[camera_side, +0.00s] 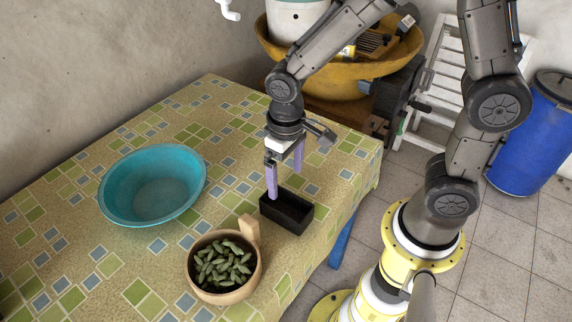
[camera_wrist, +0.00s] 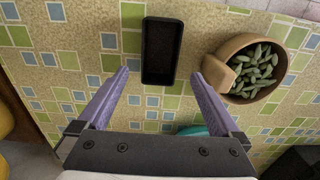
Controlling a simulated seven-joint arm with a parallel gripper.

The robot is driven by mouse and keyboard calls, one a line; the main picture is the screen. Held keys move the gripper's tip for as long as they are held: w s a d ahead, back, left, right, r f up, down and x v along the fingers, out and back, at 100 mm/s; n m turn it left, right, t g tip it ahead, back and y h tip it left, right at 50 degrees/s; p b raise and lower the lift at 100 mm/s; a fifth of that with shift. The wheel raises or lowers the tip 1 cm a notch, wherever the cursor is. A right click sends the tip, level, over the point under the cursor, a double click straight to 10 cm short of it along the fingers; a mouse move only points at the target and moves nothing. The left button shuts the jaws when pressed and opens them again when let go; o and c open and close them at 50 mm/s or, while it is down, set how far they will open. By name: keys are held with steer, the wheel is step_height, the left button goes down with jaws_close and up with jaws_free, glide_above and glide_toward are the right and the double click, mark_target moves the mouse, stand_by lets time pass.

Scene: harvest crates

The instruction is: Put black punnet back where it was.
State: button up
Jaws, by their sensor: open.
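The black punnet (camera_side: 287,212) is a small, empty-looking rectangular tray. It stands upright on the patterned table near its front edge. In the wrist view the punnet (camera_wrist: 162,50) lies ahead of my fingers, roughly midway between their lines. My gripper (camera_side: 285,180) is open, with two purple fingers pointing down above and beside the punnet in the side view. In the wrist view my gripper (camera_wrist: 160,75) has its fingers spread wide, with nothing held between them. Whether a finger touches the punnet I cannot tell.
A wooden bowl (camera_side: 192,271) of green pods, with a wooden block at its rim (camera_side: 249,230), stands close to the punnet. A teal basin (camera_side: 120,212) sits further left. The table (camera_side: 215,110) is clear behind the gripper. A blue barrel (camera_side: 530,140) stands on the floor at right.

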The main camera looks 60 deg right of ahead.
steer(key=s+d+r+t, duration=0.2)
steer(key=s+d+r, duration=0.2)
steer(key=s+r, duration=0.2)
steer(key=s+d+r+t, duration=0.3)
steer(key=s+d+r, duration=0.1)
steer(key=s+r, duration=0.3)
step_height(320, 180, up, 2)
steer(key=shift+r+t, duration=0.1)
steer(key=shift+t, duration=0.2)
